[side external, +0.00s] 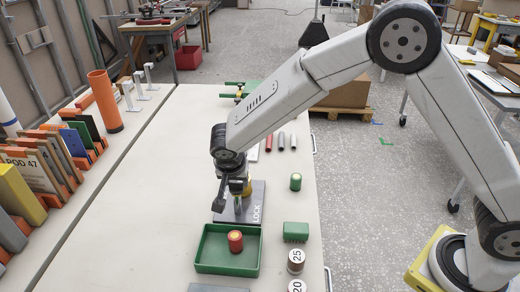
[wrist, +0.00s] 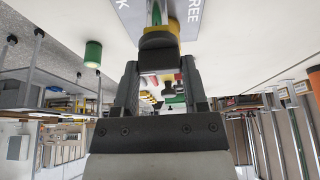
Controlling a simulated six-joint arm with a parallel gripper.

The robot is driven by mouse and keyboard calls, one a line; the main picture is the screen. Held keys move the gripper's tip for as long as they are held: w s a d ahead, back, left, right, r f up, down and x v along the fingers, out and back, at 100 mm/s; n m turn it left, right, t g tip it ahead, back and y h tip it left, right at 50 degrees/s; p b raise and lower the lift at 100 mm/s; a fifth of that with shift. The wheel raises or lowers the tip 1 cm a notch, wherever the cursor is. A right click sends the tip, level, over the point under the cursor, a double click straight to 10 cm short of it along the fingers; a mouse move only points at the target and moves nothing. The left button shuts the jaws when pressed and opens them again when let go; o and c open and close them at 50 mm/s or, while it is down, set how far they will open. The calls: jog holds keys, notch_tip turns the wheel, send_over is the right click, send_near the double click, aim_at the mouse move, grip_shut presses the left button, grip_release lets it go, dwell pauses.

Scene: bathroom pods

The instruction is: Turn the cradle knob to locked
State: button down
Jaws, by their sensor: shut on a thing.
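The cradle plate (side external: 258,196) is a dark grey panel on the bench, with the word LOCK printed at its right edge. In the wrist view the plate (wrist: 189,25) shows the word FREE on the right and the letter K on the left. My gripper (side external: 236,188) points down over the plate. In the wrist view my gripper (wrist: 159,62) is shut on the dark knob (wrist: 158,39), with a finger on each side. A yellow part and a green strip show just beyond the knob. The fingers hide much of the knob, and I cannot tell its setting.
A green tray (side external: 205,266) holding a red cylinder (side external: 235,241) stands just in front of the plate. A green cylinder (side external: 296,181), a green block (side external: 296,231) and a weight marked 25 (side external: 296,261) stand to the right. Bare bench lies left of the plate.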

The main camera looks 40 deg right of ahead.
jog(key=shift+s+f, duration=0.1)
jog(key=shift+c, duration=0.6)
grip_release()
jog(key=shift+r, duration=0.2)
jog(key=v, duration=0.7)
jog(key=shift+r, duration=0.25)
jog(key=shift+s, duration=0.1)
jog(key=s+d+f+n+y, duration=0.3)
jog(key=s+d+n, duration=0.6)
jog(key=s+d, duration=0.8)
jog(key=shift+s+g, duration=0.3)
jog(key=shift+s, duration=0.1)
